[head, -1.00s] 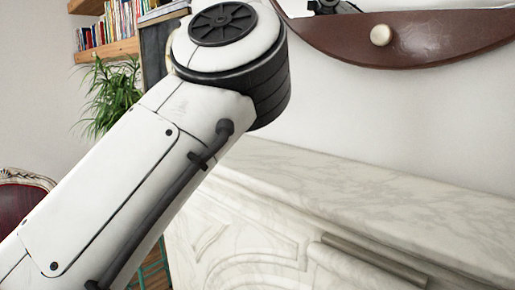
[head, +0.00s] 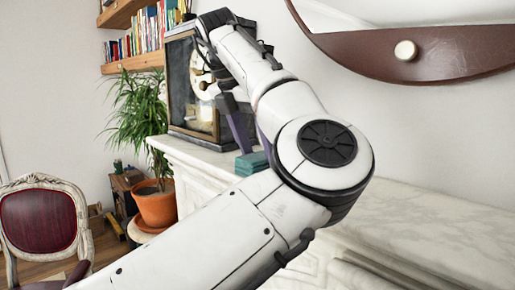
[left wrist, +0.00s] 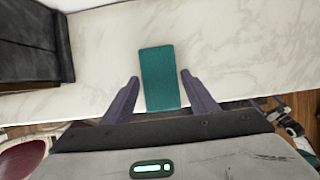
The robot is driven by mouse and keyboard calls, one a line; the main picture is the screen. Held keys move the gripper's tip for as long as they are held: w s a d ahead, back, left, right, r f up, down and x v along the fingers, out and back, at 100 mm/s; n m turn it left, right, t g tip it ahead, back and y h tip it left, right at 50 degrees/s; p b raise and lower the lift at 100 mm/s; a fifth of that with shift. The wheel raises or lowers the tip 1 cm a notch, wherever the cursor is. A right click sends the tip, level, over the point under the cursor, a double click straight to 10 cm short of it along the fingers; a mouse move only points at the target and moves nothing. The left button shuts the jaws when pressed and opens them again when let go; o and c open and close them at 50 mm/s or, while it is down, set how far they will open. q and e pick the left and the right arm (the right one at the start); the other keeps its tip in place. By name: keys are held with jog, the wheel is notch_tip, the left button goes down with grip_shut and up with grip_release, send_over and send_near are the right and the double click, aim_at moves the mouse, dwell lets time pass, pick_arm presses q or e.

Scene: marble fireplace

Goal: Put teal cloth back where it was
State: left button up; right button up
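The teal cloth (head: 252,162) is a small folded rectangle on the white marble mantel, near its front edge. It also shows in the left wrist view (left wrist: 157,78), upright in the picture. My left gripper (head: 252,146) points down over the cloth with purple fingers. In the left wrist view the fingers (left wrist: 160,77) are apart, one on each side of the cloth, with narrow gaps beside it. My left forearm hides part of the mantel around the cloth in the head view. My right gripper is not in view.
A round brown-rimmed mirror (head: 440,65) hangs above. A potted plant (head: 155,207) and a red chair (head: 40,220) are at left. The mantel right of my arm is bare.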

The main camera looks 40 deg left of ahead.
pick_arm(q)
jog(key=shift+o, duration=0.9)
jog(key=v, duration=1.2)
jog(key=shift+w, duration=0.1)
